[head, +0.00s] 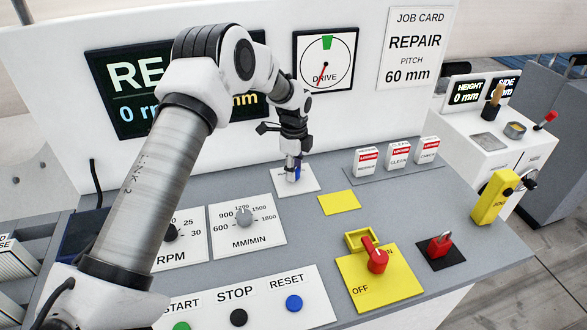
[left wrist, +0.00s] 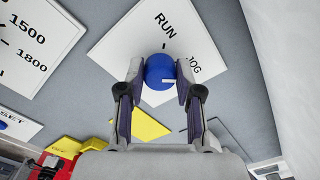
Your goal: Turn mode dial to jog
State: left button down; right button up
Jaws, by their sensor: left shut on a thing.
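The mode dial is a round blue knob (left wrist: 158,70) on a white plate (left wrist: 117,47) lettered RUN and JOG. In the left wrist view, RUN is above the knob and JOG is to its right. My left gripper (left wrist: 158,82) is shut on the knob, one finger on each side. In the head view, my left gripper (head: 293,172) reaches down onto the plate (head: 310,182) and mostly hides the blue knob (head: 299,170). My right gripper is not in view.
A grey MM/MIN dial (head: 243,217) is left of the plate. A yellow pad (head: 339,203) and a red OFF switch (head: 376,260) are right and nearer. START, STOP and RESET buttons line the front. LOCKED tags (head: 398,155) stand at right. The display board rises behind.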

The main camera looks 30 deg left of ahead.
pick_arm(q)
jog(key=shift+s+f, duration=0.15)
jog(key=shift+f, duration=0.05)
jog(key=c, duration=0.8)
grip_release()
jog(key=shift+d, duration=0.1)
jog(key=shift+o, duration=0.2)
jog(key=shift+r, duration=0.1)
jog(key=shift+w, duration=0.2)
notch_tip(320, 180, up, 12)
